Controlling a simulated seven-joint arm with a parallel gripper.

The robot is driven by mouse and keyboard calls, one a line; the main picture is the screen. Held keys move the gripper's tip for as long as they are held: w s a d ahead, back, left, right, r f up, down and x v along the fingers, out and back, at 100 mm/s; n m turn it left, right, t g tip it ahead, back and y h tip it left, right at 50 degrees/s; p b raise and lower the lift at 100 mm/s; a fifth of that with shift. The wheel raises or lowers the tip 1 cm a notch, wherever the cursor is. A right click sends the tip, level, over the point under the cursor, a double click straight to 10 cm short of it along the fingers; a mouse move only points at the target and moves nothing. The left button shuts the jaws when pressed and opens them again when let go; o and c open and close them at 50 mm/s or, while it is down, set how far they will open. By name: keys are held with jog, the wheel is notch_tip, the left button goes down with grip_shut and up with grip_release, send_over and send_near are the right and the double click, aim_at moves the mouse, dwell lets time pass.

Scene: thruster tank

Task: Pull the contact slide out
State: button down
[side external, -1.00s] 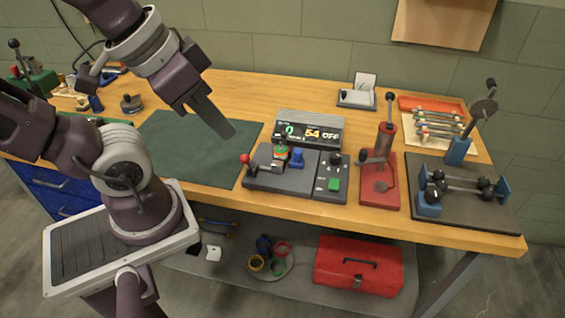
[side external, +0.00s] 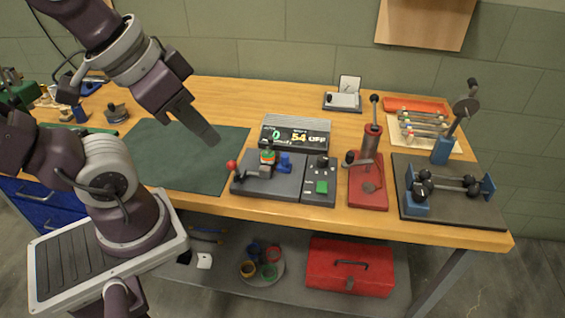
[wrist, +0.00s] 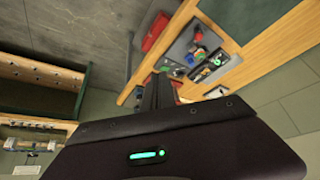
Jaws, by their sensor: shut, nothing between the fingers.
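A dark grey control unit (side external: 274,187) sits near the bench's front edge, with a lit display (side external: 296,136) behind it reading 54 and OFF. A red ball knob (side external: 231,165) sticks out at its left end. An orange and green piece (side external: 267,157) and a blue piece (side external: 285,163) stand on top. I cannot tell for certain which part is the contact slide. My gripper (side external: 214,139) is shut and empty, above the green mat, left of the unit and apart from it. In the wrist view, my gripper (wrist: 158,82) points toward the unit (wrist: 181,53).
A green mat (side external: 170,160) lies left of the unit. A red lever device (side external: 368,188) stands close on its right, then a dark board (side external: 460,206) with a dumbbell-like bar. A small grey stand (side external: 342,102) is behind. The mat is clear.

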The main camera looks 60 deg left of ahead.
jog(key=c, duration=1.9)
grip_release()
jog(key=o, duration=0.6)
jog(key=w+a+m+g, duration=0.2)
jog(key=w+m, duration=0.1)
jog(key=w, duration=0.6)
jog(key=shift+w+a+f, duration=0.2)
jog(key=shift+a+f, duration=0.15)
jog(key=shift+f, duration=0.1)
jog(key=m+g, duration=0.4)
jog(key=m, duration=0.2)
send_over(285, 155)
notch_tip(285, 155, down, 13)
jog(key=shift+f, duration=0.1)
notch_tip(285, 155, down, 7)
jog(key=shift+r, duration=0.15)
jog(key=shift+f, duration=0.35)
jog(key=shift+c, duration=0.4)
